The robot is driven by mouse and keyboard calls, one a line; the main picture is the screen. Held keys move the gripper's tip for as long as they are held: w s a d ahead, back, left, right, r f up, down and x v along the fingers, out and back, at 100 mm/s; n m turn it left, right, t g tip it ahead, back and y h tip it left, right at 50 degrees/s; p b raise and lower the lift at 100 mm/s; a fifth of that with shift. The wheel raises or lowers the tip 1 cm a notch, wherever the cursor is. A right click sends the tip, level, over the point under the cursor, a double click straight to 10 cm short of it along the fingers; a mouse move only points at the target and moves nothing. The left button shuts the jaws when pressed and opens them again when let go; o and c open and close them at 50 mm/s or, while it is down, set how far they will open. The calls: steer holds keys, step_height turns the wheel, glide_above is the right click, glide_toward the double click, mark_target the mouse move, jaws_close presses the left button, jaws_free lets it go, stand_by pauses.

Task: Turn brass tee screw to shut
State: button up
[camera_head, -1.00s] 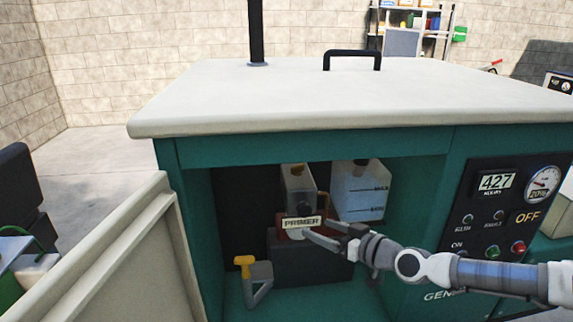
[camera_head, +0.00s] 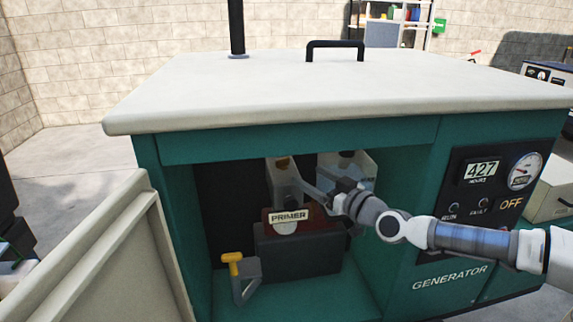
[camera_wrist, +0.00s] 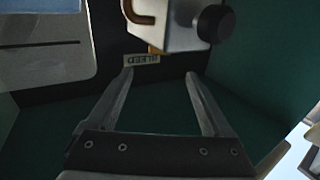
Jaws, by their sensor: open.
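My gripper (camera_head: 315,183) is open and empty inside the open generator bay, in front of the pale unit (camera_head: 284,184) above the PRIMER label. In the wrist view, my gripper (camera_wrist: 159,75) has its two fingers apart, below a pale block (camera_wrist: 178,28). A bent brass-coloured piece (camera_wrist: 139,14) shows on that block's left side, and a small brass bit shows at its lower edge. I cannot tell which of these is the brass tee screw.
A yellow-handled lever (camera_head: 232,258) stands low at the bay's left. The PRIMER label (camera_head: 289,216) is on a red part above a dark block (camera_head: 298,252). A translucent tank (camera_head: 362,162) is behind my gripper. The generator's top (camera_head: 330,95) overhangs the bay, and an open door (camera_head: 140,255) is left.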

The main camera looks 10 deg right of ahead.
mark_target(283, 161)
steer(key=b+x, duration=0.1)
steer(key=x, duration=0.9)
steer(key=shift+w+a, duration=0.1)
steer(key=shift+w, duration=0.05)
steer(key=shift+c, duration=0.2)
jaws_close()
steer(key=shift+a+m+t+h, duration=0.1)
steer(key=shift+m+t+h, duration=0.2)
steer(key=shift+h, duration=0.1)
steer(key=shift+a+m+t+h+b, duration=0.15)
steer(key=shift+m+t+h, duration=0.1)
steer(key=shift+m+h, duration=0.4)
steer(key=shift+a+m+t+h+b, duration=0.15)
steer(key=shift+m+t+h, duration=0.15)
steer(key=shift+h, duration=0.65)
steer(key=shift+m+t+h+b, duration=0.25)
steer(key=shift+m+h+b, duration=0.65)
steer(key=shift+h, duration=0.4)
steer(key=shift+m+h+b, duration=0.65)
steer(key=shift+h+b, duration=0.25)
steer(key=shift+b, duration=0.05)
steer(key=shift+r, duration=0.1)
